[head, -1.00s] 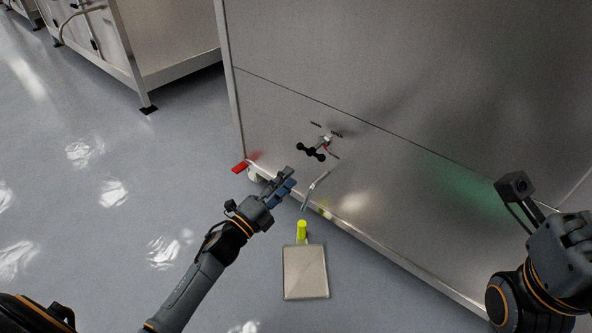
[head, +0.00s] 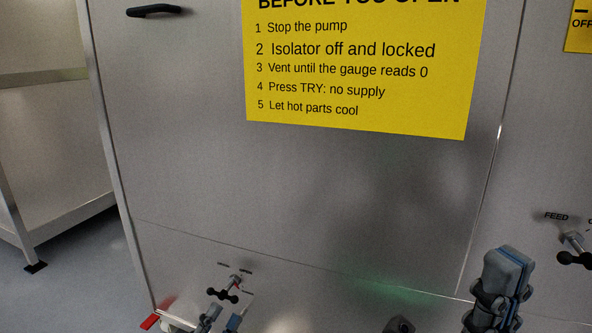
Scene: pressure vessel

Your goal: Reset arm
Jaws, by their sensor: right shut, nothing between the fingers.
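My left gripper (head: 221,318) shows only its fingertips at the bottom edge of the head view, just below a black-handled valve (head: 223,294) on the steel cabinet. The fingertips stand apart with nothing seen between them; the rest of that arm is out of frame. My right gripper (head: 507,264) points up at the lower right, in front of the cabinet. Its blue-grey fingers are together and hold nothing.
The steel cabinet (head: 330,190) fills most of the view, with a yellow instruction sign (head: 360,70) and a black handle (head: 153,10). A red lever (head: 150,321) is at lower left. A FEED valve (head: 574,250) is right of my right gripper. Floor (head: 75,290) is clear at left.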

